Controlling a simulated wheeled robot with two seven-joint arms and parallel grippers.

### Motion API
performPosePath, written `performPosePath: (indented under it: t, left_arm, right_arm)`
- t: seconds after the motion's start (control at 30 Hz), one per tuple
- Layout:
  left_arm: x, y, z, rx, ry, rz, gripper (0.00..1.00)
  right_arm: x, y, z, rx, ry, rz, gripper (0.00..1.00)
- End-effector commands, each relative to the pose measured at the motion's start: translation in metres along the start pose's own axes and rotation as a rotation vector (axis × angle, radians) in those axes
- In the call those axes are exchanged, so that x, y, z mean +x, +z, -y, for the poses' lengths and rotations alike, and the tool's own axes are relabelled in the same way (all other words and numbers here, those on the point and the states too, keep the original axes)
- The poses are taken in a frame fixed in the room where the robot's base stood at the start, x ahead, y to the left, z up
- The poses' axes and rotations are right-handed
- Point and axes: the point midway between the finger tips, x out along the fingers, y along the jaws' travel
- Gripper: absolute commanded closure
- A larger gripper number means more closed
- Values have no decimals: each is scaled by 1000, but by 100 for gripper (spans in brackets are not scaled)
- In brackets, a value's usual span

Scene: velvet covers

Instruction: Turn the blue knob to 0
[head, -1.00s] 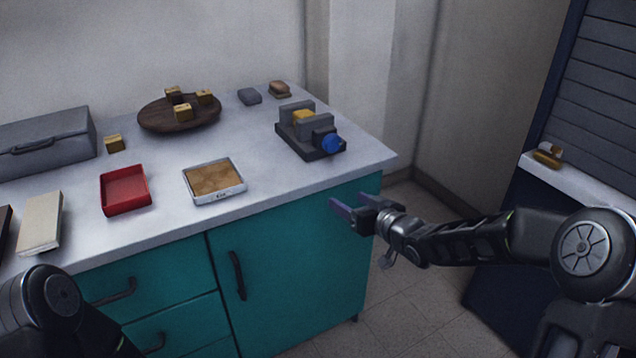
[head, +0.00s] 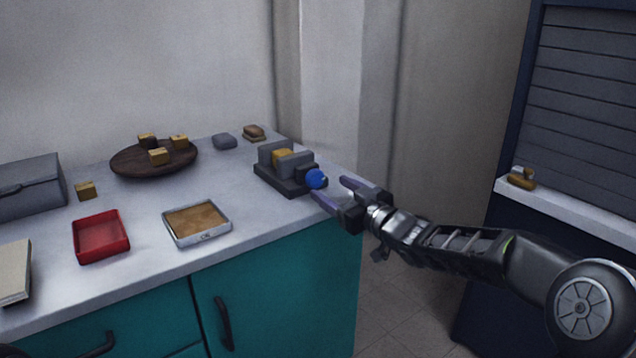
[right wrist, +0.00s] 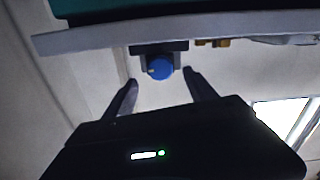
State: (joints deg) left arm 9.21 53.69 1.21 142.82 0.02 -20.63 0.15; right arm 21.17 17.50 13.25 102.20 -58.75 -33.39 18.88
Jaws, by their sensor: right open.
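The blue knob (head: 316,179) is on the right end of a dark grey device (head: 283,183) with a yellow block in it, near the counter's right edge. In the right wrist view the blue knob (right wrist: 159,68) shows a small yellowish mark on its left side. My right gripper (head: 331,190) is open, just right of the knob in the head view. In the right wrist view the knob lies ahead, between the lines of the two fingers, and no contact shows. My left gripper is out of view.
The counter (head: 150,212) holds a red tray (head: 101,250), a metal tray (head: 197,239), a round wooden board (head: 125,160) with yellow blocks, and a grey case (head: 28,190). A dark shuttered cabinet with a white ledge (head: 570,208) stands at the right.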

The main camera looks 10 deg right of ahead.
Motion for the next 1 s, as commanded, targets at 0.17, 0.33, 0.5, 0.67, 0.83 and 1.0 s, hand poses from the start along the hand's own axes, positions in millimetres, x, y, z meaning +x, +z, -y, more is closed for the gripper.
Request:
performPosePath:
  t: [0.17,0.33,0.5,0.67,0.83,1.0]
  left_arm:
    - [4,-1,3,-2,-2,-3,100]
    - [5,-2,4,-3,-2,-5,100]
    - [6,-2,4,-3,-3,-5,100]
    - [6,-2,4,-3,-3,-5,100]
    - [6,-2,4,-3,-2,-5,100]
    - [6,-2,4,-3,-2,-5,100]
  right_arm:
    - [29,1,2,2,-3,-2,35]
    - [52,1,1,1,-2,0,35]
    - [61,0,1,1,-1,0,35]
    - [62,0,1,1,0,0,35]
    - [61,0,1,1,0,0,43]
    - [61,0,1,1,0,0,57]
